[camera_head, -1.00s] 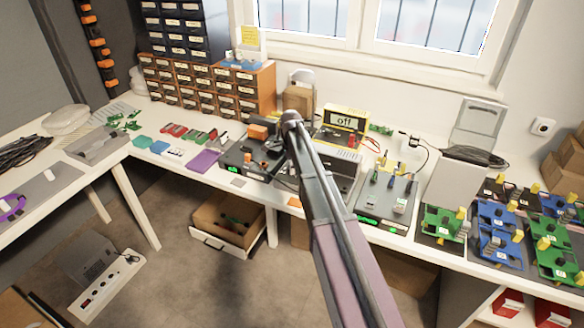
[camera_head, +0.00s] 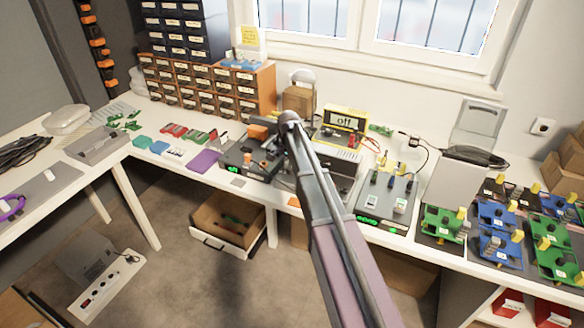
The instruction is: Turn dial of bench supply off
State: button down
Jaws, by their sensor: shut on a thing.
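A dark bench supply (camera_head: 234,158) with green lit digits stands on the white bench left of my arm. My gripper (camera_head: 272,152) is small and dark at the supply's right side, partly hidden by my own arm. It is shut at a small knob there, which looks like the supply's dial. The fingertips and the dial's pointer are too small to make out. A second grey unit (camera_head: 385,200) with green lit digits stands right of my arm. A yellow-framed meter (camera_head: 343,120) behind reads "off".
Brown drawer cabinets (camera_head: 205,85) stand behind the supply. A purple mat (camera_head: 204,161) and several small boards lie to its left. Green and blue circuit boards (camera_head: 500,245) fill the right of the bench. An open drawer (camera_head: 228,222) sits below the front edge.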

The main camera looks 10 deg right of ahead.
jog(key=n, duration=0.4)
jog(key=shift+s+n, duration=0.25)
jog(key=shift+n, duration=0.05)
jog(key=n, duration=0.5)
jog(key=shift+a, duration=0.1)
jog(key=n, duration=0.5)
jog(key=shift+t, duration=0.3)
jog(key=n, duration=0.4)
jog(key=shift+n, duration=0.4)
jog(key=shift+c, duration=1.3)
grip_release()
jog(key=shift+w, duration=0.1)
